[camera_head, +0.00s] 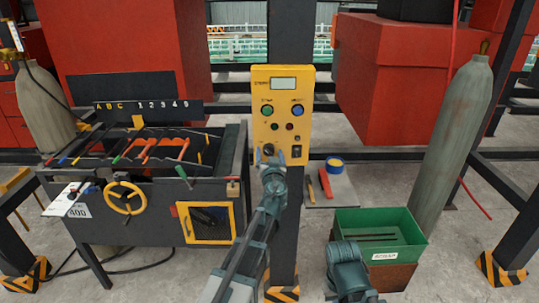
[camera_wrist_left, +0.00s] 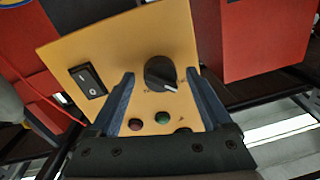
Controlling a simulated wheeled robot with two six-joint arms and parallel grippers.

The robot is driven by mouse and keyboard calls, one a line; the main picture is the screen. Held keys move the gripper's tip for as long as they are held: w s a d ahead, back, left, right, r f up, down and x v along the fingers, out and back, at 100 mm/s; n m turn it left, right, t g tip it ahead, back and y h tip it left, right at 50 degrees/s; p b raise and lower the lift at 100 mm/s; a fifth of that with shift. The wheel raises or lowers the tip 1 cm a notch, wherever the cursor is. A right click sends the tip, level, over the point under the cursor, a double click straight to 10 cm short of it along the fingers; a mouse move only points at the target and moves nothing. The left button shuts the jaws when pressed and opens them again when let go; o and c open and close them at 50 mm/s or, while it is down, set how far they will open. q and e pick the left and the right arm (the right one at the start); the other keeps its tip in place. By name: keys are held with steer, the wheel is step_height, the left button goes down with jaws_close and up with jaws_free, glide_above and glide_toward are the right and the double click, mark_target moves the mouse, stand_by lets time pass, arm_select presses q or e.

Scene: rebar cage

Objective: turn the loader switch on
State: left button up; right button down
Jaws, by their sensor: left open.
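The yellow control panel (camera_head: 283,84) is mounted on a dark post. Low on it are a black rotary knob (camera_head: 269,149) and a black rocker switch (camera_head: 297,151) to its right. My left gripper (camera_head: 270,160) is open in front of the knob. In the left wrist view its fingers (camera_wrist_left: 160,95) stand on either side of the knob (camera_wrist_left: 160,73), with gaps; the white pointer slants to the lower right. The rocker switch (camera_wrist_left: 88,80) is outside the fingers and bears white marks. I cannot tell which control is the loader switch. Part of my right arm shows; its gripper does not.
A dark bench (camera_head: 218,160) with a yellow handwheel (camera_head: 125,198) stands left of the post. A green scrap bin (camera_head: 340,222) is at lower right. A grey gas cylinder (camera_head: 455,125) leans at the right. Green and red buttons lie close to the knob.

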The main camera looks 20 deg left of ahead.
arm_select(q)
jaws_close()
stand_by(0.4)
steer(key=m, duration=0.4)
steer(key=shift+f+m+b, duration=0.1)
steer(key=shift+m+b, duration=0.25)
steer(key=shift+m, duration=0.05)
steer(key=m, duration=0.4)
steer(key=shift+m+t, duration=0.3)
steer(key=shift+m, duration=0.1)
steer(key=m, duration=0.4)
steer(key=shift+s+m+h+b, duration=0.1)
steer(key=shift+m+h+b, duration=0.2)
steer(key=shift+h+b, duration=0.1)
steer(key=shift+m, duration=2.2)
